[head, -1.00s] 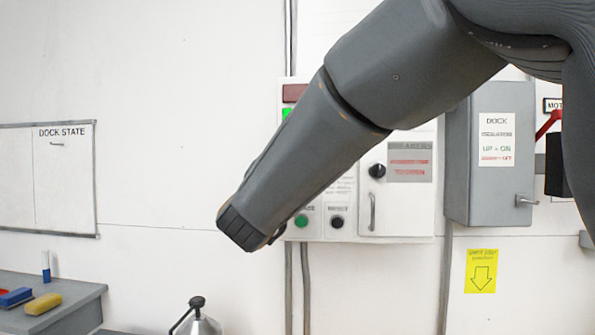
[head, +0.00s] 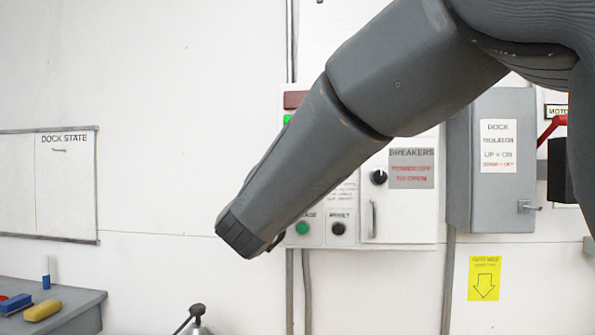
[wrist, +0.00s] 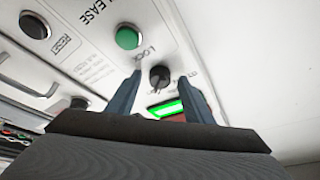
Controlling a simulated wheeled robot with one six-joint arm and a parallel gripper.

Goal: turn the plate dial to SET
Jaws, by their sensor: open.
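In the wrist view a small black dial (wrist: 159,77) sits on the white control panel (wrist: 96,50). The word LOCK is printed beside it; another label near the right finger is partly hidden. My gripper (wrist: 161,79) is open, with one finger on each side of the dial. I cannot tell whether either finger touches it.
A green button (wrist: 128,38) and a black RESET button (wrist: 34,26) are close to the dial. A lit green lamp (wrist: 167,108) lies behind the fingers. The breaker door has a black knob (head: 379,177) and a handle (head: 373,218). A grey isolator box (head: 490,190) stands right.

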